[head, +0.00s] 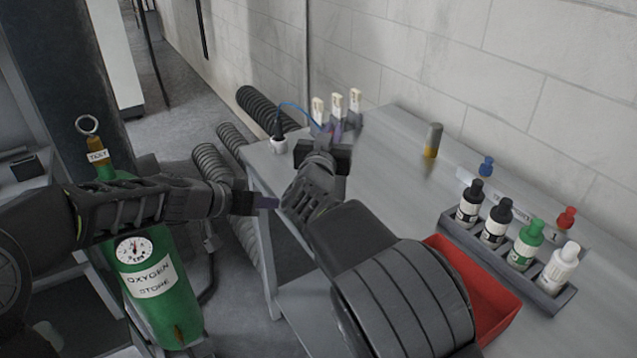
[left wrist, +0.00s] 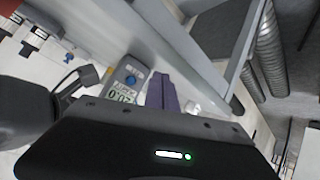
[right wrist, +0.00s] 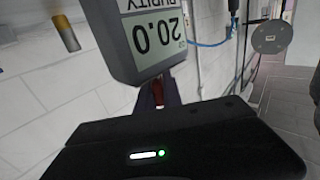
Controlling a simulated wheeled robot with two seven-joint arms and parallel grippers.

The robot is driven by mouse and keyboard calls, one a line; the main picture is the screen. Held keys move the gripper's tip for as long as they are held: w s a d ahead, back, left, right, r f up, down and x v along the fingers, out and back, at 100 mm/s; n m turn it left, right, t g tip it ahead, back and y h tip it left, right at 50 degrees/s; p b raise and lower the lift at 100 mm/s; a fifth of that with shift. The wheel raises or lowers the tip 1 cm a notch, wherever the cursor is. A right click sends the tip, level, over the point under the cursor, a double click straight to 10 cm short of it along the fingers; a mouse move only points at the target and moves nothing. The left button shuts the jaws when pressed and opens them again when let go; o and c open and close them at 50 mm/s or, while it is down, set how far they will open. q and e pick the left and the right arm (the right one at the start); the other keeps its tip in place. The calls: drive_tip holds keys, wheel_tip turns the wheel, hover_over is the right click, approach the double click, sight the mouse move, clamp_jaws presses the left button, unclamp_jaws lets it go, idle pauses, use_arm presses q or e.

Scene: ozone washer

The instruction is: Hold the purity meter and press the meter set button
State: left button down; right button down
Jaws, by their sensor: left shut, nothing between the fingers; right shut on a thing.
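The purity meter (right wrist: 160,38) is a grey box with a screen reading 20.0, seen upside down in the right wrist view. It also shows in the left wrist view (left wrist: 112,95), with a round blue button (left wrist: 130,80) on its face. My right gripper (right wrist: 160,94) is shut on the meter, over the bench in the head view (head: 333,130); the meter is mostly hidden there. My left gripper (head: 268,202) is shut and empty, left of and nearer than the right hand. In the left wrist view its purple fingers (left wrist: 163,92) appear beside the meter; contact cannot be told.
The grey bench (head: 395,150) carries a bottle rack (head: 487,245) with several bottles, a red tray (head: 475,290) and a grey-yellow cylinder (head: 432,140). A green oxygen tank (head: 165,305) stands at left. A blue cable (head: 292,106) and white upright pieces (head: 337,104) are near the right gripper.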

use_arm(q)
drive_tip(key=shift+d, duration=0.1)
drive_tip(key=shift+w+d, duration=0.85)
drive_tip(key=shift+d, duration=0.3)
drive_tip(key=shift+w+d, duration=0.85)
drive_tip(key=shift+d, duration=0.35)
drive_tip(key=shift+w+d, duration=0.85)
drive_tip(key=shift+d, duration=0.3)
drive_tip(key=shift+w+d, duration=0.1)
drive_tip(key=shift+w+d, duration=0.15)
drive_tip(key=shift+d, duration=0.1)
drive_tip(key=shift+w+d, duration=0.1)
drive_tip(key=shift+d, duration=0.05)
drive_tip(key=shift+w+d, duration=0.15)
drive_tip(key=shift+d, duration=0.6)
idle(0.6)
drive_tip(key=shift+s+a+f, duration=0.1)
drive_tip(key=shift+s+a, duration=0.6)
drive_tip(key=shift+s, duration=0.05)
